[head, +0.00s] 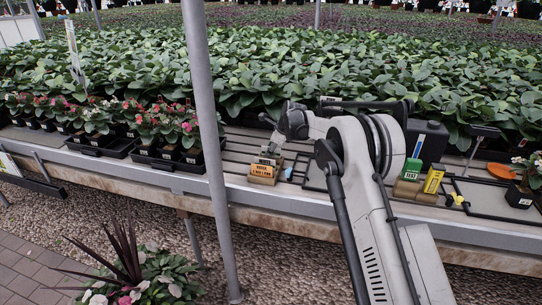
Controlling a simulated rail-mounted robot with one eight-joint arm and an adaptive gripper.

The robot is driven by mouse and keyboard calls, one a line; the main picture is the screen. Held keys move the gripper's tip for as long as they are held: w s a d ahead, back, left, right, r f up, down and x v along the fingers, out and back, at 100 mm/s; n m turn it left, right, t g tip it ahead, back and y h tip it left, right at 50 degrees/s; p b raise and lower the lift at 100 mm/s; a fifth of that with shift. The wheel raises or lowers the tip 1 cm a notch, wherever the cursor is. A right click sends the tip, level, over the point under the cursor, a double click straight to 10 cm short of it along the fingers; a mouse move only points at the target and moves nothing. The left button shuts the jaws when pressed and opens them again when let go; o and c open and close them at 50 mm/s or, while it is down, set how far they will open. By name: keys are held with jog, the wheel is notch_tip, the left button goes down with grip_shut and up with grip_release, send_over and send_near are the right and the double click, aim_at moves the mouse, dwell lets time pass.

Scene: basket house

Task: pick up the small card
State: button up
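An orange card with dark print (262,171) stands at the front of the bench, left of my arm, with a tan block (261,181) at its base. A green-and-white card marked "TEST" (412,169) stands on another tan block farther right. I cannot tell which of these is the small card. My gripper (269,154) points down just behind and above the orange card. Its fingers are small and partly hidden, so I cannot tell whether they are open or touch the card.
The slatted bench (320,203) has a raised front edge. A yellow box (433,180), an orange disc (502,172) and a dark box (428,141) are on the right. Potted flowers (170,126) stand left of a grey post (205,110). Dense plants (300,60) fill the back.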

grip_shut()
jog(key=shift+r, duration=0.2)
